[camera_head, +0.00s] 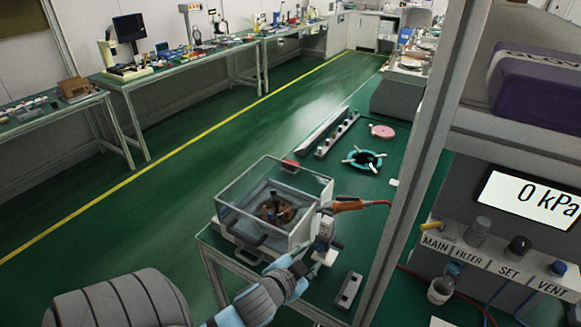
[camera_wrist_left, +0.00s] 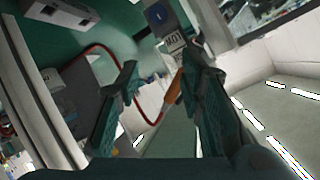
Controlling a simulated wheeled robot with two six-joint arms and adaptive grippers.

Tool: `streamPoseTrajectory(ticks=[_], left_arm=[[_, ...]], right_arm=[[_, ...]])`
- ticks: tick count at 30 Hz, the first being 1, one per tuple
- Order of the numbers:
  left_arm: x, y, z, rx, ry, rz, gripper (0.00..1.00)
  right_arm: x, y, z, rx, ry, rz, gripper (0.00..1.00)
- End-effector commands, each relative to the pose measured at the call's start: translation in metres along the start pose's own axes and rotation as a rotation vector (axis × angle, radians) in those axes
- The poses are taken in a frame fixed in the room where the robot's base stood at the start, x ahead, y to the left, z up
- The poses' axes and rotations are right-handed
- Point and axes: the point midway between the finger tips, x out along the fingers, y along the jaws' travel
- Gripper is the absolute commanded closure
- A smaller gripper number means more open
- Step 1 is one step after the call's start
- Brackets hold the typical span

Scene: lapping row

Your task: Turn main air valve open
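The main air valve (camera_head: 432,225) is a small yellow handle above the MAIN label, at the left end of the grey panel on the right of the head view. My left gripper (camera_head: 306,264) is low in the middle, well to the left of the valve and beside the clear box's near corner. In the left wrist view its two fingers (camera_wrist_left: 163,88) stand apart with no object clearly held. An orange-handled tool (camera_wrist_left: 176,86) shows beyond them. The valve is not recognisable in the wrist view. My right gripper is not in view.
A clear box (camera_head: 265,195) stands on the bench, with the orange-handled tool (camera_head: 347,205) at its right and a small blue-topped device (camera_head: 322,233) near my gripper. A grey upright post (camera_head: 425,150) stands between them and the panel. Black and blue knobs sit along the panel.

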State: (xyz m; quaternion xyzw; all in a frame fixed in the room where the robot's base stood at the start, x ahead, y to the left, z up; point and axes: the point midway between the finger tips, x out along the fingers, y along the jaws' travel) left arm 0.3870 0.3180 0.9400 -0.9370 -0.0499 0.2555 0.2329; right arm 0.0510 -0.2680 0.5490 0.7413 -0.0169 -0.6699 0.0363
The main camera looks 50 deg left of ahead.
Motion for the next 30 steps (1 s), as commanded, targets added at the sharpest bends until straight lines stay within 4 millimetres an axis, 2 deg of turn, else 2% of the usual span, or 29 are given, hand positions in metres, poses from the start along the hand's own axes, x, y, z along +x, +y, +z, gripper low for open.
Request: streamPoseTrajectory(ticks=[3,9,19,20,23,26,29,30], left_arm=[[0.002,0.015,0.027,-0.027,-0.081,0.027,0.65],[0.002,0.031,0.056,-0.052,-0.169,0.060,0.65],[0.002,0.035,0.063,-0.058,-0.191,0.067,0.65],[0.002,0.034,0.063,-0.058,-0.191,0.067,0.69],[0.007,0.041,0.078,-0.061,-0.218,0.077,0.69],[0.020,0.067,0.138,-0.075,-0.322,0.120,0.69],[0.020,0.112,0.233,-0.109,-0.480,0.189,0.69],[0.011,0.135,0.276,-0.128,-0.555,0.221,0.69]], right_arm=[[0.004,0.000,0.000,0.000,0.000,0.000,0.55],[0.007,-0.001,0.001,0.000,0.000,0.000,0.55],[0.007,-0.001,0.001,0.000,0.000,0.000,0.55],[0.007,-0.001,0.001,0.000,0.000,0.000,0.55],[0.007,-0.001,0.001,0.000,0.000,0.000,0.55],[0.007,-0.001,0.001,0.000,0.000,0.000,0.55],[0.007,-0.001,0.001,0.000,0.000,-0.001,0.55],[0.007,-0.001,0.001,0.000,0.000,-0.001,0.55]])
